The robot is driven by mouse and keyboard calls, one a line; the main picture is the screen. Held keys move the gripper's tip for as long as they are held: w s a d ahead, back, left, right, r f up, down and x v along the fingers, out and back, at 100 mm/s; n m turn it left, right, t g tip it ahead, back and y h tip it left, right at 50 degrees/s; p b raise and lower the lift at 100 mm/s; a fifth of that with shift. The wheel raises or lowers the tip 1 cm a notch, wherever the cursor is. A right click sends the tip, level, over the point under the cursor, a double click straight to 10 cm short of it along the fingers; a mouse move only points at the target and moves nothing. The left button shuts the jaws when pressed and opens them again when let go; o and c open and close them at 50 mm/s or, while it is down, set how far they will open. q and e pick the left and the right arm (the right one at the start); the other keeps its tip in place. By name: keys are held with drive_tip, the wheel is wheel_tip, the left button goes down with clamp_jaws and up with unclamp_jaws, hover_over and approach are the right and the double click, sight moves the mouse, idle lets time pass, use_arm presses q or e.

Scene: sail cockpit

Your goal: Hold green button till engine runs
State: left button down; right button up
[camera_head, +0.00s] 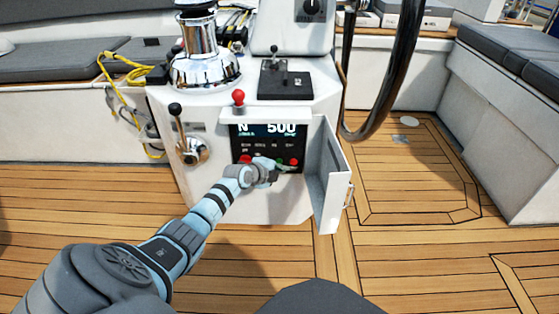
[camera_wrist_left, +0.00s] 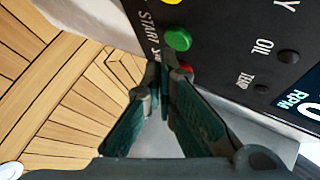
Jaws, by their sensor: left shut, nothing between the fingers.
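The control panel (camera_head: 268,146) is a dark face in the white console, with a lit display reading "N" and "500". The green button (camera_wrist_left: 178,40) is round and marked START in the left wrist view. A red button (camera_wrist_left: 186,67) beside it is partly hidden by my fingers. My left gripper (camera_head: 277,168) is at the lower part of the panel, and its fingers are shut with nothing between them. In the left wrist view its tips (camera_wrist_left: 160,66) are beside the green button, nearer the red one. Contact with the panel cannot be told. My right gripper is not in view.
An open white door (camera_head: 328,180) stands right of the panel. A red-knobbed lever (camera_head: 239,98) sits above it and a black-knobbed lever (camera_head: 178,120) to its left. A dark steering wheel rim (camera_head: 385,85) is at the upper right. The wooden deck (camera_head: 415,235) is clear.

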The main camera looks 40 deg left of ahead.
use_arm(q)
drive_tip(key=shift+s+d, duration=0.15)
drive_tip(key=shift+s, duration=0.05)
drive_tip(key=s+d+p, duration=0.1)
drive_tip(key=s+p, duration=0.1)
drive_tip(key=s+d+p, duration=0.2)
drive_tip(key=p, duration=0.1)
idle(0.5)
